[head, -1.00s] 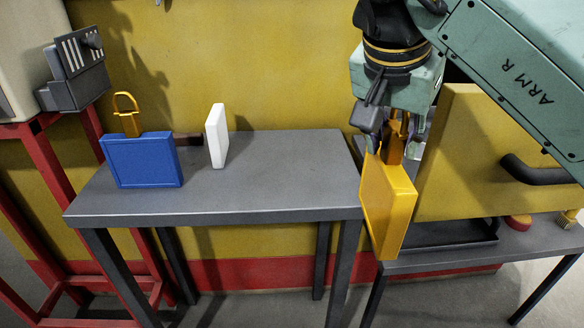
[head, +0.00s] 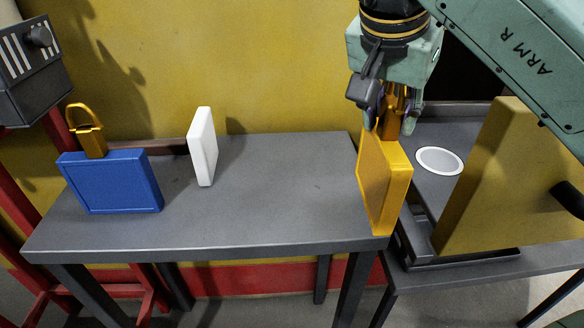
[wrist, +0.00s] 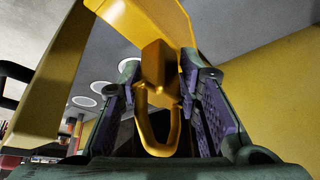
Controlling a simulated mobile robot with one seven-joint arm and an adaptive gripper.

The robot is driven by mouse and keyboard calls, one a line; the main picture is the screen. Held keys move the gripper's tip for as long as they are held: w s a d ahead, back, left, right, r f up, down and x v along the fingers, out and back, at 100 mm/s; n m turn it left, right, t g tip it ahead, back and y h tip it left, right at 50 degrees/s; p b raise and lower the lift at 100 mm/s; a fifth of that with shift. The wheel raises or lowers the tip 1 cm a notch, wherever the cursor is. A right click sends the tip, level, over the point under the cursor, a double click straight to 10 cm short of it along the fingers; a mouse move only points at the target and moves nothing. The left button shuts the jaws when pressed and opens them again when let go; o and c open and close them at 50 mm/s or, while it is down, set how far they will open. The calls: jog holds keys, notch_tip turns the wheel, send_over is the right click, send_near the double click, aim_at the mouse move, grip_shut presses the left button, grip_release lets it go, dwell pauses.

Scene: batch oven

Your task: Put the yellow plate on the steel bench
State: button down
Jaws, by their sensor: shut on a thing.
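My gripper (head: 390,115) is shut on the brass-coloured handle (head: 393,110) of the yellow plate. The yellow plate (head: 385,185) hangs upright below it, in front of the right end of the steel bench (head: 270,200). I cannot tell whether its lower edge touches the bench top. In the wrist view, the fingers stand on both sides of the handle loop (wrist: 158,130), and the yellow plate (wrist: 135,18) lies beyond it.
A blue plate (head: 110,182) with a brass-coloured handle and a white plate (head: 203,147) stand upright on the bench's left half. A thick yellow panel (head: 500,180) and a surface with a white disc (head: 439,161) are at right. The bench middle is clear.

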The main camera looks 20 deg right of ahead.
jog(key=w+a+f+p, duration=0.2)
jog(key=w+a, duration=0.2)
jog(key=w, duration=0.2)
jog(key=w+a+f+p, duration=0.3)
jog(key=w+a, duration=0.2)
jog(key=w, duration=0.2)
jog(key=shift+p, duration=0.35)
jog(key=shift+f, duration=0.1)
jog(key=c, duration=1.2)
grip_release()
jog(key=shift+o, duration=0.2)
jog(key=b+v, duration=0.1)
jog(key=v, duration=0.6)
jog(key=shift+a+r+b, duration=0.15)
jog(key=shift+r+b, duration=0.15)
jog(key=shift+r, duration=0.05)
